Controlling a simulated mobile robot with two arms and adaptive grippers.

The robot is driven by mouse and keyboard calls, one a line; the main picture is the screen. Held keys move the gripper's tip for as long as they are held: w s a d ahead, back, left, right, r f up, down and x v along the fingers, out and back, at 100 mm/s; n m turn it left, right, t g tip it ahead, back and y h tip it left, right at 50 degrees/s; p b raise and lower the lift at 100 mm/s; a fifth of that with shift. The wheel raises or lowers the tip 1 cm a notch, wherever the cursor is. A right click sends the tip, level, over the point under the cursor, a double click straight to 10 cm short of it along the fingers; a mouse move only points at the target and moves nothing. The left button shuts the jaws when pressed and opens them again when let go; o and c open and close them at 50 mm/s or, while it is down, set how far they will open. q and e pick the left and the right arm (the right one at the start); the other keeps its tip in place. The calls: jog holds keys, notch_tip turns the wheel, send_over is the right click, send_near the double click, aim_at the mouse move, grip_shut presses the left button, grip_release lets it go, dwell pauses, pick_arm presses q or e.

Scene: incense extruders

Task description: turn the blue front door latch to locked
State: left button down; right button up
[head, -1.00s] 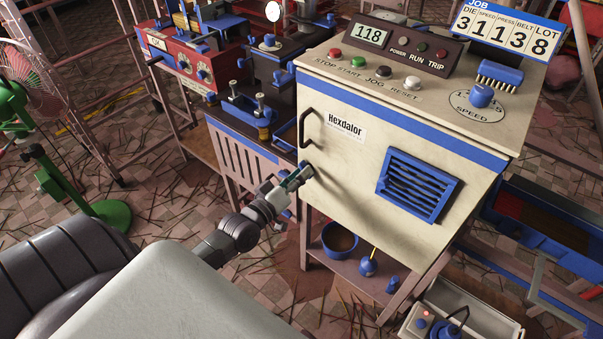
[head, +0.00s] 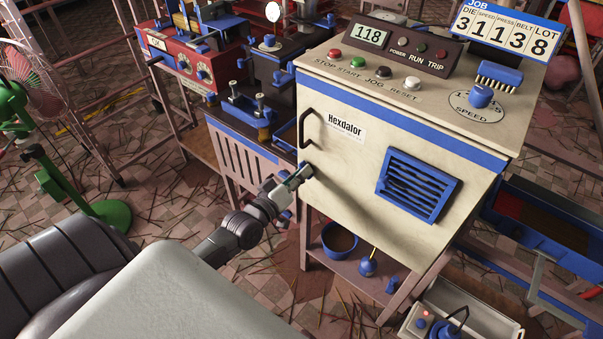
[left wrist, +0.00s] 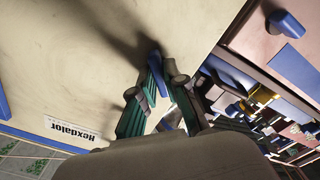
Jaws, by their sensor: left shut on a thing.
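The cream cabinet door (head: 345,185) is closed and bears a Hexdalor label and a dark handle. My left gripper (head: 304,172) reaches the door's left edge, below the handle. In the left wrist view the blue latch (left wrist: 157,76) shows between the green-sided fingers of this gripper (left wrist: 154,86), which is shut on it. The fingers hide part of the latch, and its exact angle is hard to tell. In the head view the gripper covers the latch. My right gripper is not in view.
The blue louvred vent (head: 418,186) is right of the gripper on the door. A lower shelf holds a blue bowl (head: 340,240). A smaller machine with a blue-edged top (head: 240,128) stands close on the left. Controls line the cabinet's top.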

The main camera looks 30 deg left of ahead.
pick_arm(q)
jog(key=shift+m+p, duration=2.8)
jog(key=shift+m, duration=3.7)
jog(key=c, duration=1.2)
grip_release()
jog(key=shift+s, duration=0.1)
